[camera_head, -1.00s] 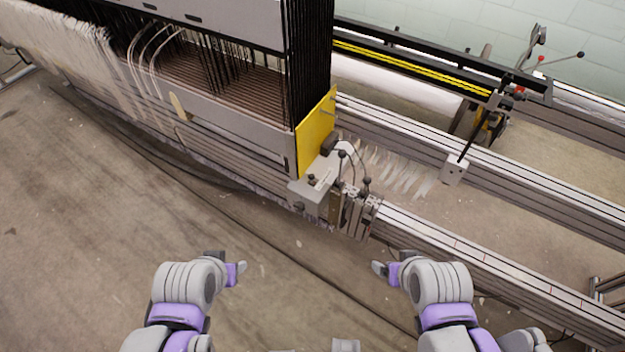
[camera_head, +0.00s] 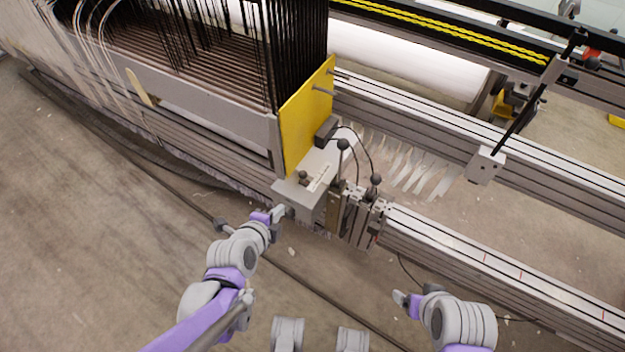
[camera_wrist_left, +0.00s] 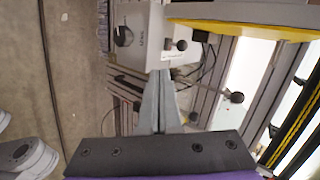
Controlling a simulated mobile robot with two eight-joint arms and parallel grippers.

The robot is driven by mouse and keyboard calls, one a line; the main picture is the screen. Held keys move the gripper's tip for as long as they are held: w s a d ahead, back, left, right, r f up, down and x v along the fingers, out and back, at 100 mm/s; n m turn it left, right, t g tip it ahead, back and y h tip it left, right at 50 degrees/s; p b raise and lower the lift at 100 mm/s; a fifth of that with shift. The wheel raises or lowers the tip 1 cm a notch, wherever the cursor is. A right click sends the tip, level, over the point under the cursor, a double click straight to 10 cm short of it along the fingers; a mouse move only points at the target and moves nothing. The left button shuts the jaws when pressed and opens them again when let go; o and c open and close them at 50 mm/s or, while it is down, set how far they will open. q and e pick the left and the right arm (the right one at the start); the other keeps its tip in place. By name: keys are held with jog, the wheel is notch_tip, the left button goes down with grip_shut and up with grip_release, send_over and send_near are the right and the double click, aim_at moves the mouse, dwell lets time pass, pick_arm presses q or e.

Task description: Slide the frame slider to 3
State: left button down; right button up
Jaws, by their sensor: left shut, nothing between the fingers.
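The grey machine head (camera_head: 310,185) sits on the rail beside the yellow plate, with a marked strip on top, a small dark knob (camera_head: 303,176) and black ball-tipped levers (camera_head: 343,144). I cannot tell which part is the frame slider, nor read its numbers. My left gripper (camera_head: 284,212) is shut and empty, close to the head's front lower corner. In the left wrist view its fingers (camera_wrist_left: 160,78) point at the head (camera_wrist_left: 142,40), whose round dark knob (camera_wrist_left: 123,36) lies ahead and left; contact is unclear. My right gripper (camera_head: 400,298) hangs apart at lower right, its jaws unclear.
The yellow plate (camera_head: 304,120) and the rack of black wires (camera_head: 300,50) stand behind and left of the head. Long metal rails (camera_head: 480,255) run to the right. A cable crosses the floor (camera_head: 90,220), which is otherwise mostly open in front.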

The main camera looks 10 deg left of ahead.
pick_arm(q)
jog(key=w+f+m, duration=0.1)
jog(key=b, duration=0.4)
send_near(305, 175)
jog(key=w+f, duration=0.1)
jog(key=f, duration=0.1)
jog(key=w+f, duration=0.1)
jog(key=f, duration=0.1)
jog(key=w+f, duration=0.1)
jog(key=f, duration=0.1)
jog(key=shift+a+f, duration=0.15)
jog(key=shift+a, duration=0.05)
jog(key=shift+w, duration=0.45)
jog(key=w, duration=0.1)
jog(key=w+d, duration=0.1)
jog(key=w, duration=0.2)
jog(key=shift+d, duration=0.25)
jog(key=shift+s, duration=0.1)
